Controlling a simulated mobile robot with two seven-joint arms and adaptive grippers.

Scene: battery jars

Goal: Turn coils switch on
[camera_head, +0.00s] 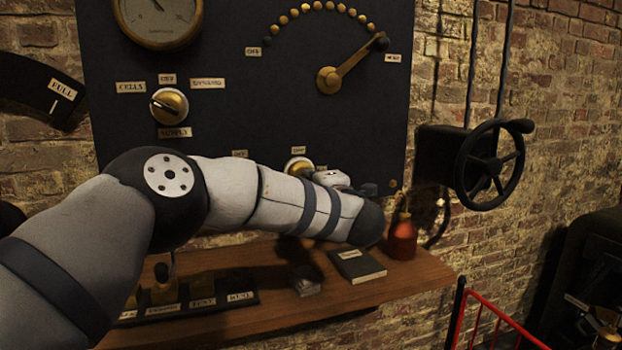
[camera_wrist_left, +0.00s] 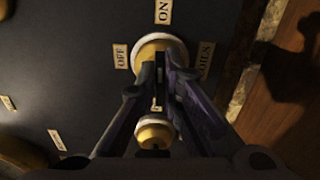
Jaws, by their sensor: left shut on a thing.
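The coils switch is a round brass knob with a pale rim on the dark panel; it shows in the left wrist view (camera_wrist_left: 155,44) with OFF, ON and COILS plates around it. In the head view the coils switch (camera_head: 297,164) is partly hidden by my left arm. My left gripper (camera_wrist_left: 166,68) is shut on the switch's handle, its fingers pressed close together in front of the knob. The fingers cover the handle, so I cannot tell which plate it points to. In the head view the fingers are hidden behind my arm. My right gripper is in neither view.
The dark panel (camera_head: 230,110) also carries a selector switch (camera_head: 168,105), a gauge (camera_head: 158,18) and a brass lever (camera_head: 352,63). Below, a wooden shelf (camera_head: 410,280) holds a red bottle (camera_head: 402,240) and a dark book (camera_head: 357,266). A black handwheel (camera_head: 490,165) juts out at right.

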